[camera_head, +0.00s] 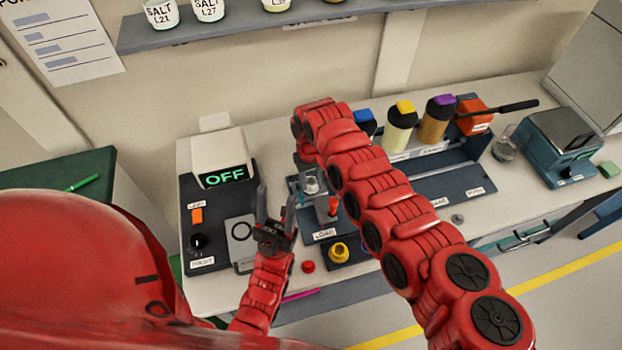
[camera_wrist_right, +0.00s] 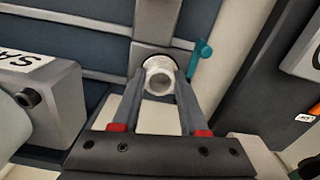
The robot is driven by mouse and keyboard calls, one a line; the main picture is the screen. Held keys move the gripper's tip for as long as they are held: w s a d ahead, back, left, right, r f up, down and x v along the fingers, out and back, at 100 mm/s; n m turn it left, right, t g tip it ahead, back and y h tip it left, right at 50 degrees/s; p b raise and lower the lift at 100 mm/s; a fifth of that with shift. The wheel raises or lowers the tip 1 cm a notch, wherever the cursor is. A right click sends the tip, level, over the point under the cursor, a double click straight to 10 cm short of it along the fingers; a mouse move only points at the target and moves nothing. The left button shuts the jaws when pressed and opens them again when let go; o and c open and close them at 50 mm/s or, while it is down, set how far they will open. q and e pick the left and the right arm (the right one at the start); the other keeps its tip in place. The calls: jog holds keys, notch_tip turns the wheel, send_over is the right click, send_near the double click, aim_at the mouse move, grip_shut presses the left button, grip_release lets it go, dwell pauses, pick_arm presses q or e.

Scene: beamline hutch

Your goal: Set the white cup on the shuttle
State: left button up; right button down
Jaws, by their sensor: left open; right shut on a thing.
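The white cup (camera_wrist_right: 160,77) is between the fingertips of my right gripper (camera_wrist_right: 158,88), which is shut on it. In the head view the small pale cup (camera_head: 311,184) shows under the end of my right arm, above the loading area. In the wrist view the cup overlaps the end of a grey bar (camera_wrist_right: 156,22) with a dark round edge, perhaps the shuttle. I cannot tell whether the cup touches it. My left gripper (camera_head: 275,212) is open and empty, fingers up, beside the instrument with the OFF display (camera_head: 223,177).
A LOAD label (camera_head: 324,234), a yellow ring-like part (camera_head: 339,252) and a red cap (camera_head: 308,267) are near the bench front. Capped bottles (camera_head: 400,130) stand behind my right arm. A teal balance (camera_head: 553,145) is at right. A shelf with jars (camera_head: 207,8) hangs above.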

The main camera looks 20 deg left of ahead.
jog(key=shift+c, duration=2.4)
grip_release()
jog(key=shift+o, duration=0.6)
jog(key=shift+a+r+p, duration=0.1)
jog(key=shift+r+p, duration=0.35)
jog(key=shift+r, duration=0.05)
notch_tip(320, 180, up, 16)
jog(key=p, duration=0.5)
jog(key=shift+w+d+r, duration=0.15)
jog(key=shift+d+r, duration=0.05)
jog(key=shift+d, duration=0.05)
